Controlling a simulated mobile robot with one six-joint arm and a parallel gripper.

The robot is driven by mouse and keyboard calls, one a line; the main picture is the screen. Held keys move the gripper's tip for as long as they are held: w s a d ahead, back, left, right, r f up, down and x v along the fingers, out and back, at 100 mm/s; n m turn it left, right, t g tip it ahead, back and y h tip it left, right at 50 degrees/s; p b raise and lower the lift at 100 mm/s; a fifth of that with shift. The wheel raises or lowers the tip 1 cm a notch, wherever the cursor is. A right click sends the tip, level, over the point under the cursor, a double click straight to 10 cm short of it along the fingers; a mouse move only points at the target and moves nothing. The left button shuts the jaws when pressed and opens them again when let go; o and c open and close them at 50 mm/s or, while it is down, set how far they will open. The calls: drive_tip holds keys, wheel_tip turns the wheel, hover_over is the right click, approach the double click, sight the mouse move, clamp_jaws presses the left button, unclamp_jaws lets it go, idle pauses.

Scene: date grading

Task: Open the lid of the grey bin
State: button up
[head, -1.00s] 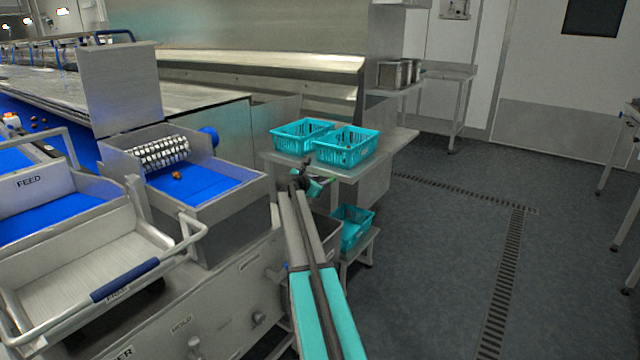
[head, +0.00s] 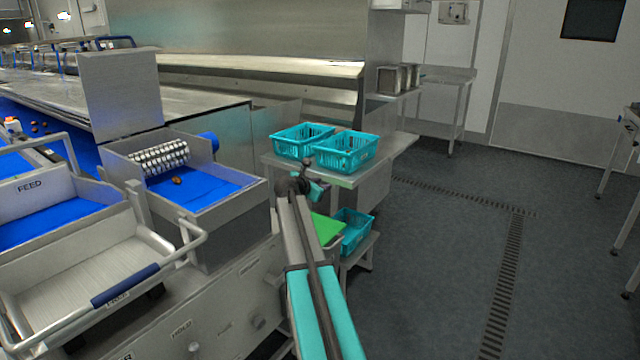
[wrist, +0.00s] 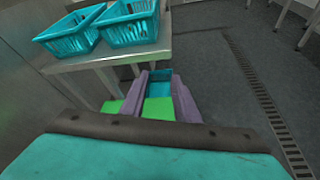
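My gripper (head: 308,186) is at the end of my raised arm, in front of the steel side table. In the wrist view its two purple fingers (wrist: 160,78) stand apart with nothing held between them. A bright green flat surface (head: 326,228) lies right behind my arm, beside the machine, with a narrow grey edge around it. It looks like the top of the grey bin, but my arm hides much of it, and I cannot tell whether it is the lid. The green also shows below and between the fingers in the wrist view (wrist: 158,108). The gripper is apart from it.
Two teal crates (head: 346,151) stand on the steel side table (head: 385,160). Another teal crate (head: 354,232) sits on a low stand next to the green surface. The sorting machine (head: 230,225) with its blue belt (head: 205,188) is at left.

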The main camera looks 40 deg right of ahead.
drive_tip(key=s+a, duration=0.6)
drive_tip(key=s, duration=0.2)
drive_tip(key=shift+r, duration=0.45)
idle(0.6)
